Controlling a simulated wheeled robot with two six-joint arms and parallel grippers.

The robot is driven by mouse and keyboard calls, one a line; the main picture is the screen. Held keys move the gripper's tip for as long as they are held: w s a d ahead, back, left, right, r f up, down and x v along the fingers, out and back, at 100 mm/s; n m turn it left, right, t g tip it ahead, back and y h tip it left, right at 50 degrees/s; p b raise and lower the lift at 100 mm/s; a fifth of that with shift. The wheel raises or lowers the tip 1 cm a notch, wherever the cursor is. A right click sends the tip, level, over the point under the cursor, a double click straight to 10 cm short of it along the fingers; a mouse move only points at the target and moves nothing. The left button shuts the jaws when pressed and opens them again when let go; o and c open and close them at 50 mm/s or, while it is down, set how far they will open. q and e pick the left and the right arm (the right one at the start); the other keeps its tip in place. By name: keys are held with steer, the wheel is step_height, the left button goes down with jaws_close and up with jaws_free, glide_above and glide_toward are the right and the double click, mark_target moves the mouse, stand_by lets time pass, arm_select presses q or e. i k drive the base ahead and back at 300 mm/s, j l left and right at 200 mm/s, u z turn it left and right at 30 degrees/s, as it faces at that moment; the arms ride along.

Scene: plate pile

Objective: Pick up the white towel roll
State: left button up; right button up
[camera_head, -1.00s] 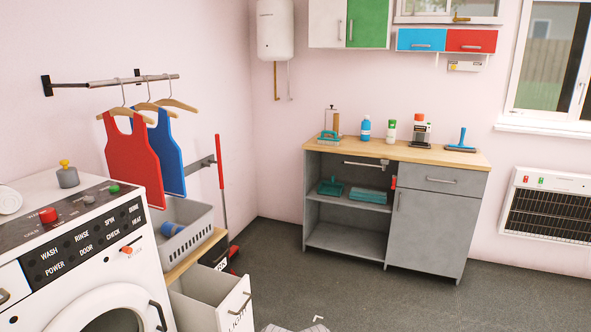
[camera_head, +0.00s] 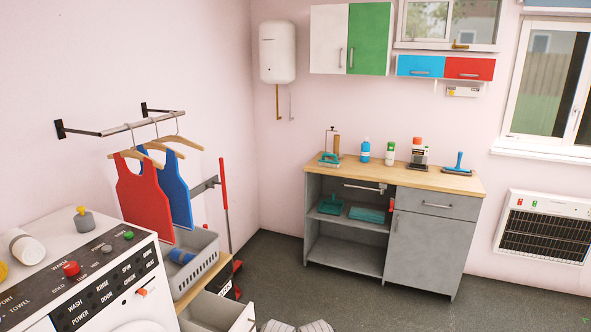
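A white towel roll (camera_head: 26,246) lies on its side on top of the white washing machine (camera_head: 135,280) at the left. It looks whole in view, with a grey-brown end facing left.
A grey bottle with a yellow cap (camera_head: 84,219) and a yellow item (camera_head: 2,271) stand near the roll. A grey basket (camera_head: 192,262) holds a blue roll. Red (camera_head: 145,200) and blue (camera_head: 177,190) tops hang above. The floor toward the workbench (camera_head: 427,178) is mostly clear.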

mark_target(22, 246)
steer(key=u, duration=1.65)
steer(key=i+j+z, duration=0.5)
steer(key=i+j, duration=0.2)
